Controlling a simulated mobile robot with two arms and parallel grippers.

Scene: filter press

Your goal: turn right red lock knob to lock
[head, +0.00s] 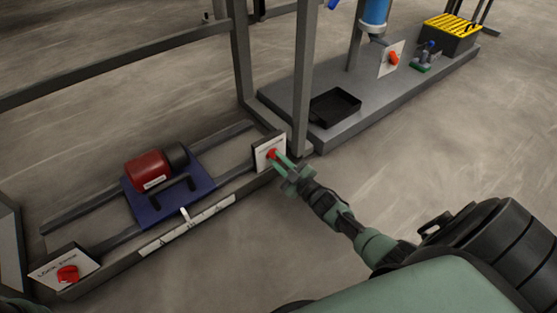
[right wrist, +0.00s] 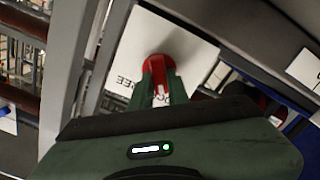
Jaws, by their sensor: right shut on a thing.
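The right red lock knob (head: 271,154) sits on a white plate (head: 264,145) at the right end of the low rail frame. My right gripper (head: 278,158) reaches it from the lower right and is shut on it. In the right wrist view the red knob (right wrist: 158,66) shows between the green fingers (right wrist: 161,84), against the white plate (right wrist: 185,45) with dark lettering. The fingers and gripper body hide part of the knob and the lettering. My left gripper cannot be made out in the head view.
A left red knob (head: 68,273) sits on a white plate at the frame's near left end. A red and black cylinder (head: 150,170) rests on a blue sled (head: 201,190) between them. A grey upright post (head: 304,80) stands close behind my right gripper. Open floor lies to the lower right.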

